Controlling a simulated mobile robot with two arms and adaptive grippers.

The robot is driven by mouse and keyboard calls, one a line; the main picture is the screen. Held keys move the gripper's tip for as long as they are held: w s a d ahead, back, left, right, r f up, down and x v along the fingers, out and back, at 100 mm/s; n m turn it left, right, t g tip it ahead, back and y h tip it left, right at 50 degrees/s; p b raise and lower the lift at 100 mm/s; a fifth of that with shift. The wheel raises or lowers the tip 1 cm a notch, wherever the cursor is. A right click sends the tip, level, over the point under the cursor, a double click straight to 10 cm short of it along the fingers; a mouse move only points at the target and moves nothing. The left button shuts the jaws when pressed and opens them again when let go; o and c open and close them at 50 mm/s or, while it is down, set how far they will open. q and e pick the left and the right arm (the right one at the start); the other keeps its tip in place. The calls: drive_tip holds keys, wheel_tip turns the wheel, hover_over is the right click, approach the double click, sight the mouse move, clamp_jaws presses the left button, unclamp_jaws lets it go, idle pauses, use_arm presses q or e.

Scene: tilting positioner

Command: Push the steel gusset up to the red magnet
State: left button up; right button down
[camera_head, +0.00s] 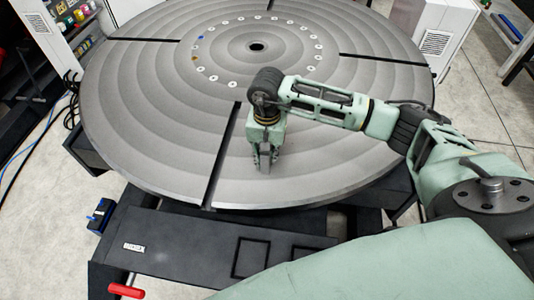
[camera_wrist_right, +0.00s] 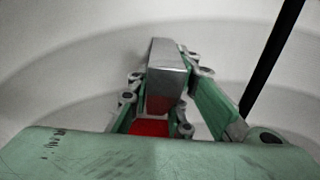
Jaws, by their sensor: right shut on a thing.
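My right gripper (camera_head: 264,162) points down over the front part of the round grey table. It is shut on a grey metal piece (camera_wrist_right: 168,62), which looks like the steel gusset, seen nearly end-on between the fingers in the right wrist view. A red patch (camera_wrist_right: 150,127) shows between the fingers, nearer the palm; I cannot tell whether it is the red magnet or part of the gripper. In the head view the held piece is too small to make out apart from the fingers. No separate red magnet shows on the table. My left gripper is not in view.
The round slotted table (camera_head: 160,130) is otherwise mostly clear, with a ring of small discs (camera_head: 232,84) around its centre hole. A dark base frame (camera_head: 180,240) with a red handle (camera_head: 126,291) stands in front. White cabinets stand behind.

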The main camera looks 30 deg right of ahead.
idle(0.7)
drive_tip(key=shift+b, duration=0.45)
drive_tip(key=shift+w+d, duration=0.15)
drive_tip(key=shift+w, duration=0.1)
drive_tip(key=shift+w+d+b, duration=0.65)
drive_tip(key=shift+w+b, duration=0.2)
drive_tip(key=shift+b, duration=0.05)
drive_tip(key=shift+r, duration=0.1)
drive_tip(key=c, duration=1.5)
unclamp_jaws()
drive_tip(key=shift+c, duration=0.2)
drive_tip(key=shift+o, duration=0.7)
